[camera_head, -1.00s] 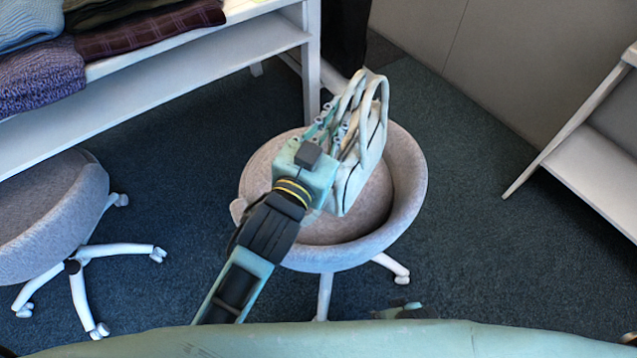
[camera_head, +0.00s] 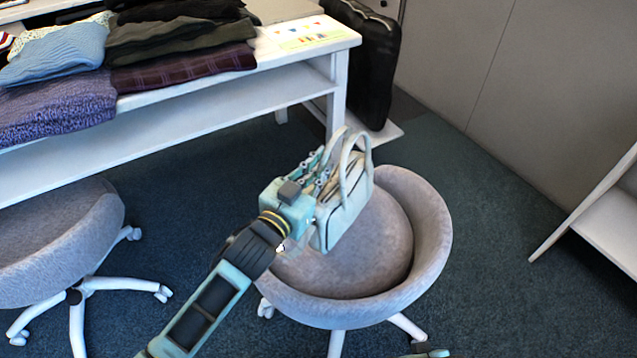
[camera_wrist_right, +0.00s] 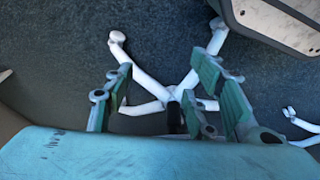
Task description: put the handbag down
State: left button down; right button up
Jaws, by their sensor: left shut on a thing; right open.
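The handbag (camera_head: 345,210) is pale cream with dark trim and two looped handles. My left gripper (camera_head: 318,180) is shut on it at its left side, by the handles. The bag is upright, over the left part of the seat of a round grey chair (camera_head: 430,235) in the head view. I cannot tell whether its bottom touches the seat. My right gripper (camera_wrist_right: 168,100) is open and empty in the right wrist view, above the floor near white chair legs (camera_wrist_right: 150,106). In the head view only a small part of it shows at the bottom edge.
A white table (camera_head: 300,75) with folded clothes (camera_head: 170,45) stands at the back left. A second grey chair (camera_head: 50,235) is at the left. A black suitcase (camera_head: 368,65) stands behind the table. A white shelf (camera_head: 610,215) is at the right. Dark carpet (camera_head: 490,210) lies open between.

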pick_arm(q)
jog(key=shift+w+a, duration=0.2)
jog(key=shift+w, duration=0.1)
notch_tip(320, 180, down, 4)
jog(key=shift+r+b, duration=0.2)
jog(key=shift+b, duration=0.5)
jog(key=shift+f, duration=0.15)
pick_arm(e)
jog(key=r, duration=0.5)
jog(key=shift+w+r, duration=0.2)
pick_arm(q)
jog(key=c, duration=2.3)
grip_release()
jog(key=shift+f, duration=0.3)
jog(key=o, duration=0.5)
jog(key=shift+s, duration=0.1)
pick_arm(e)
jog(key=shift+r, duration=0.15)
pick_arm(q)
jog(key=shift+r, duration=0.15)
jog(key=p+v, duration=0.1)
jog(key=v, duration=1.1)
pick_arm(e)
jog(key=f, duration=0.5)
jog(key=shift+s+f, duration=0.1)
jog(key=shift+s, duration=0.1)
